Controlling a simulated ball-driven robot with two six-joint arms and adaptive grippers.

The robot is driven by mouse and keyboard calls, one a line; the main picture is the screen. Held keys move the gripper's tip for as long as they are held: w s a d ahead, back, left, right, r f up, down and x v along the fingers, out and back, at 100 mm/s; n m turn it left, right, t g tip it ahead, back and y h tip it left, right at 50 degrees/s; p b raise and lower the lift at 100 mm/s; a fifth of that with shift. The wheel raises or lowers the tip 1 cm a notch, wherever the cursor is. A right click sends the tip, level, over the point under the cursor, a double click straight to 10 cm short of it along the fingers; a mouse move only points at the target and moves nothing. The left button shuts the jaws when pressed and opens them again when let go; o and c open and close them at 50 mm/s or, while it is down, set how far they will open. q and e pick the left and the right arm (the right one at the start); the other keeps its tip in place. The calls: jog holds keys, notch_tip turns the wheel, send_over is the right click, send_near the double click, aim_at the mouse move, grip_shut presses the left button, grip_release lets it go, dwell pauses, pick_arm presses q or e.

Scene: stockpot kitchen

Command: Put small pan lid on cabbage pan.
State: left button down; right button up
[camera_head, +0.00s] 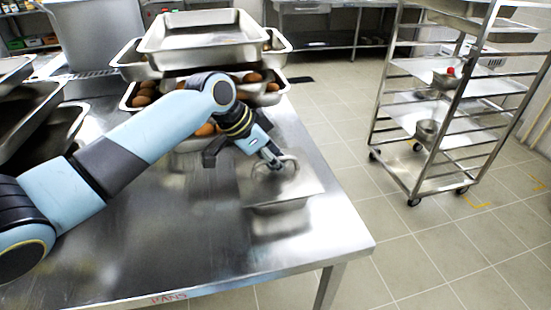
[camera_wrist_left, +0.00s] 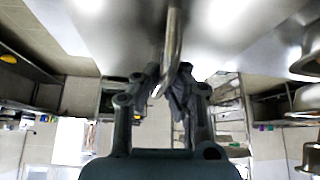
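The small pan lid (camera_head: 304,186) is a flat steel rectangle with a loop handle, near the right end of the steel table. It lies level over a small steel pan (camera_head: 280,209). I cannot tell whether lid and pan touch all round, and the pan's contents are hidden, so no cabbage shows. My left gripper (camera_head: 275,163) reaches down to the lid's handle from above left. In the left wrist view the gripper's fingers (camera_wrist_left: 168,88) are closed around the metal handle (camera_wrist_left: 173,45). My right gripper is in neither view.
Steel pans with brown round food (camera_head: 141,97) stand at the back of the table (camera_head: 190,240), under a large empty-looking pan (camera_head: 205,45). More trays (camera_head: 60,135) are at the left. A wheeled rack (camera_head: 410,150) stands right, beyond open floor. The table's front middle is clear.

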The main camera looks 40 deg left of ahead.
pick_arm(q)
jog(key=c, duration=2)
grip_release()
jog(key=o, duration=0.6)
jog(key=v, duration=1.2)
jog(key=shift+f, duration=0.1)
